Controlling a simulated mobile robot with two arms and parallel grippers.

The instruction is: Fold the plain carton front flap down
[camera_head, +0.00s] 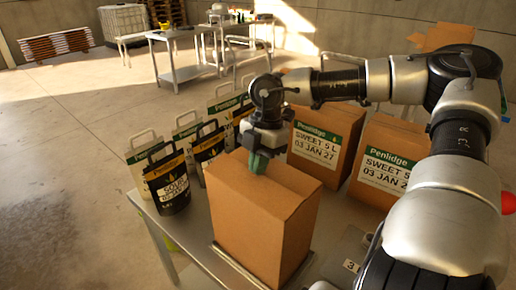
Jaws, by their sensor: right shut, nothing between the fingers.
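The plain carton (257,222) stands upright on the metal table, close to me and below the middle of the picture. Its top looks flat and covered, and I see no flap standing up. I cannot tell the front flap apart from the rest of the top. My right gripper (258,162) points down with its greenish fingers shut and empty. The fingertips are at the carton's top, toward the far edge; I cannot tell whether they touch it. My left gripper is not in view.
Labelled Penlidge cartons (339,130) stand behind and to the right. A metal workbench (187,70) is farther back. Open concrete floor (70,170) lies at left.

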